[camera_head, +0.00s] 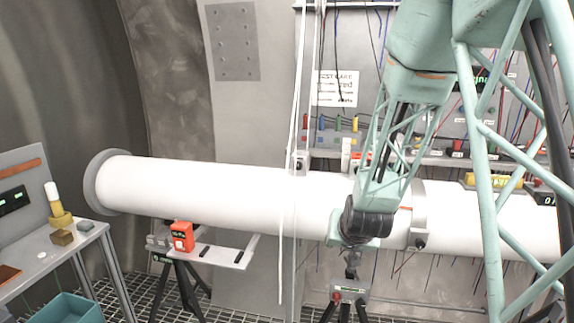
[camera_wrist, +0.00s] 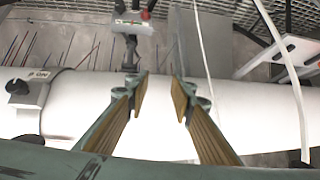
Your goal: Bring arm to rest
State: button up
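My arm (camera_head: 385,150) reaches down from the top right of the head view, its teal lattice link hanging in front of the white pipe (camera_head: 225,195). The dark wrist joint (camera_head: 367,222) is at its lower end, before the pipe's right half. In the wrist view my gripper (camera_wrist: 160,92) shows two teal fingers with yellow-brown pads. They stand apart with nothing between them, and the pipe shows behind them. The fingers cannot be made out clearly in the head view. I cannot tell how far they are from the pipe.
A small box with red and green parts (camera_head: 349,294) stands on a tripod below the wrist. An orange-red device (camera_head: 182,237) sits on a stand at left. A bench (camera_head: 85,236) and a teal bin (camera_head: 66,309) are at far left. A wired panel is behind the pipe.

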jog(key=s+d+r+n+g, duration=0.1)
jog(key=s+r, duration=0.7)
jog(key=s, duration=0.3)
jog(key=s+r+g, duration=0.1)
jog(key=s+r, duration=0.7)
jog(key=s, duration=0.2)
jog(key=s+d+r+g, duration=0.1)
jog(key=s+r, duration=0.2)
jog(key=s, duration=1.1)
jog(key=s+d+r+n+g, duration=0.1)
jog(key=s+d+r, duration=0.1)
jog(key=s, duration=1.3)
jog(key=shift+s+d+r+g, duration=0.15)
jog(key=shift+d+r+g, duration=0.2)
jog(key=shift+r, duration=0.35)
